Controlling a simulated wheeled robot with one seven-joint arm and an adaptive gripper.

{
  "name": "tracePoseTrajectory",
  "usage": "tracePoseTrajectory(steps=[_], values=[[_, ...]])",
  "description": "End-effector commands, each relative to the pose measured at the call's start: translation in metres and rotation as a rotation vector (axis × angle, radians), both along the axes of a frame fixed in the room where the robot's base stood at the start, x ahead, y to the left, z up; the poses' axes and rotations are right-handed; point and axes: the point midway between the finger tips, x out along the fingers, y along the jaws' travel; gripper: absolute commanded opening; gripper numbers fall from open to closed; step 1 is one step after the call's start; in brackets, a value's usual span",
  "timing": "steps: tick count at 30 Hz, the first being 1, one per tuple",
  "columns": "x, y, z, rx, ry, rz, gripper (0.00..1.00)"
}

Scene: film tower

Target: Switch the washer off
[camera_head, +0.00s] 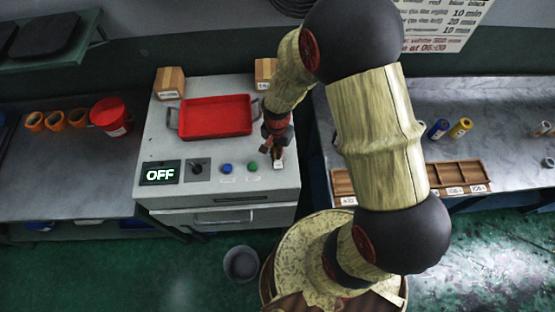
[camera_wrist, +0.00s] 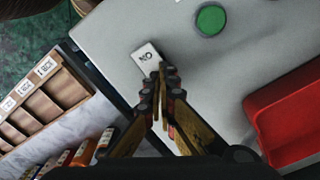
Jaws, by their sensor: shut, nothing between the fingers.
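The washer (camera_head: 225,192) is a pale grey machine with a control panel along its front. Its display (camera_head: 160,173) reads OFF in lit letters. A small white switch (camera_head: 278,165) sits at the panel's right end; in the wrist view this white switch (camera_wrist: 147,56) carries a label that reads as ON upside down. My gripper (camera_head: 275,157) is over the switch, pointing down. In the wrist view my gripper (camera_wrist: 163,70) is shut and empty, its tips at the switch's edge and hiding part of it. I cannot tell whether they touch it.
A dark knob (camera_head: 197,167), a blue button (camera_head: 226,168) and a green button (camera_head: 252,167) sit left of the switch. A red tray (camera_head: 215,116) and two cardboard boxes stand behind. A wooden compartment tray (camera_head: 410,181) lies on the right bench. A bucket (camera_head: 241,263) stands on the floor.

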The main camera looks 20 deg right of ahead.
Motion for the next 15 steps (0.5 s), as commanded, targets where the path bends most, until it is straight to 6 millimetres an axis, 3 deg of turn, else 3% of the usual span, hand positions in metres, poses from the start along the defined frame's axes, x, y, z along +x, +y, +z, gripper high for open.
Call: tracePoseTrajectory(steps=[15], values=[[0.0, 0.0, 0.038, 0.0, 0.0, 0.0, 0.0]])
